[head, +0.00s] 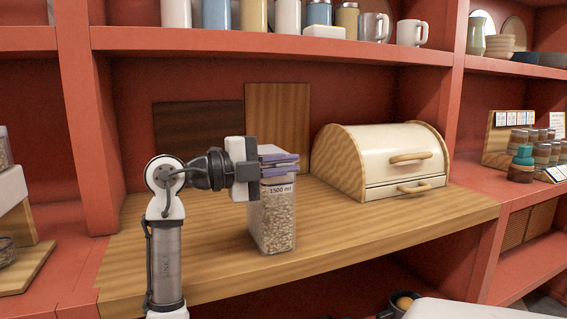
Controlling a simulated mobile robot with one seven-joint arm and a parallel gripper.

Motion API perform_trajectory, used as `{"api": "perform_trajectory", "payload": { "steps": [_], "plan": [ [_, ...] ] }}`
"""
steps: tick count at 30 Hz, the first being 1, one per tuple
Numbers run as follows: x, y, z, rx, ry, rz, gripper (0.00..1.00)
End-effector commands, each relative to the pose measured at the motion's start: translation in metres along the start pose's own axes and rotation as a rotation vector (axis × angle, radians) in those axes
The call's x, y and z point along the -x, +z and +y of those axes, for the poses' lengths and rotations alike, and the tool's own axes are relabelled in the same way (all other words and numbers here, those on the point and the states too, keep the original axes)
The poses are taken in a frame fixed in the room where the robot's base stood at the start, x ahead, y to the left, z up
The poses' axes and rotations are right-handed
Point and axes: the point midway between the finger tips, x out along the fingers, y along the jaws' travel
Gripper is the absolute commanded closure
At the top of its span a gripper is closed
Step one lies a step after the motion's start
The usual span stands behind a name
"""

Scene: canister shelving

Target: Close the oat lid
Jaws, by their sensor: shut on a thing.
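A clear, square-sided oat canister (277,218), marked 1500 ml, stands upright on the wooden counter and is filled with pale oats. Its purple-grey oat lid (274,149) is at the canister's top. My gripper (284,161) reaches in from the left at lid height and is shut on the lid. The fingers and lid overlap in this view, so the exact contact is hard to see. I cannot tell whether the lid sits flush on the rim.
A cream bread box (385,160) with wooden ends stands behind and right of the canister. Two wooden boards (277,120) lean on the back wall. A red shelf (260,41) with mugs and canisters runs overhead. The counter (380,222) is clear at front right.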

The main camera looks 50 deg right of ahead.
Motion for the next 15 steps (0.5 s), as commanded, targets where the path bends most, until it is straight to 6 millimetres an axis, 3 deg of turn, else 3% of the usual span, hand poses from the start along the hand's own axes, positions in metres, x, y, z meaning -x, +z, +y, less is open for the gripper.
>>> {"api": "perform_trajectory", "payload": {
  "steps": [11,12,15],
  "plan": [
    [-0.0010,0.0016,0.0039,0.009,0.006,0.000,1.00],
    [-0.0010,0.0016,0.0040,0.009,0.006,0.000,0.86],
    [-0.0009,0.0015,0.0036,0.008,0.005,0.000,0.73]
  ]
}}
